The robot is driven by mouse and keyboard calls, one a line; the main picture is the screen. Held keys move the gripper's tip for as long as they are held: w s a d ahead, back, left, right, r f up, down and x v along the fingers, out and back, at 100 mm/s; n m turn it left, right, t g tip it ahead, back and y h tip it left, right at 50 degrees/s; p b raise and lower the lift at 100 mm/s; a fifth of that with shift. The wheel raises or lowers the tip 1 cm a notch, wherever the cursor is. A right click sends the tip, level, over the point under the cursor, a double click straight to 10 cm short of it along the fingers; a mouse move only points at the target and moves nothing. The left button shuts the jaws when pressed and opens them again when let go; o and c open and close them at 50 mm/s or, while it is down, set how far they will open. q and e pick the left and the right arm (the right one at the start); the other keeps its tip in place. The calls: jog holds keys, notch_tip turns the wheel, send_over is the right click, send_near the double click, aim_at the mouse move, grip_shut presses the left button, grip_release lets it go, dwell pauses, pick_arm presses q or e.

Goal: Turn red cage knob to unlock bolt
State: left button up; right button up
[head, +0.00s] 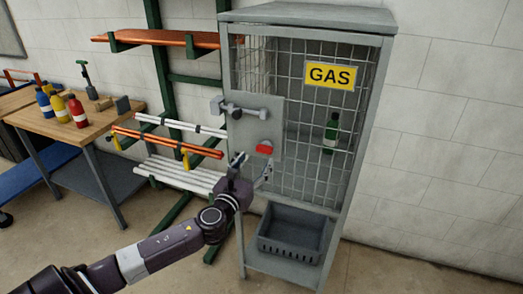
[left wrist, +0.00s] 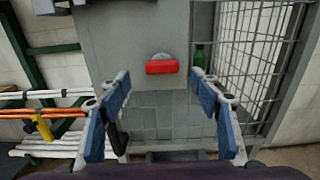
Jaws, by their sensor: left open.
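The red knob (head: 264,147) sits on the grey lock plate (head: 252,118) of the wire gas cage (head: 310,105). In the left wrist view the red knob (left wrist: 161,67) lies level, with a pale round base behind its top edge. The grey bolt (head: 240,108) lies across the plate above the knob. My left gripper (head: 252,168) is just in front of and below the knob, apart from it. In the left wrist view its blue-padded fingers (left wrist: 162,112) are wide apart and empty, with the knob above and between them. My right gripper is not in view.
A green bottle (head: 331,133) stands inside the cage, and a dark crate (head: 290,234) sits at its bottom. A rack with pipes (head: 178,172) stands close on the left. A wooden table (head: 68,140) with coloured bottles is farther left. Floor at right is clear.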

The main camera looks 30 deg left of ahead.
aim_at(263, 151)
pick_arm(q)
jog(key=x, duration=0.5)
jog(key=shift+d+p, duration=0.2)
jog(key=shift+p, duration=0.1)
jog(key=shift+x, duration=0.75)
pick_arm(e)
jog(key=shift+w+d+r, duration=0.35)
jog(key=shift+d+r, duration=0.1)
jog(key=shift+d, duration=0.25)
pick_arm(q)
jog(key=c, duration=1.2)
jog(key=shift+o, duration=0.2)
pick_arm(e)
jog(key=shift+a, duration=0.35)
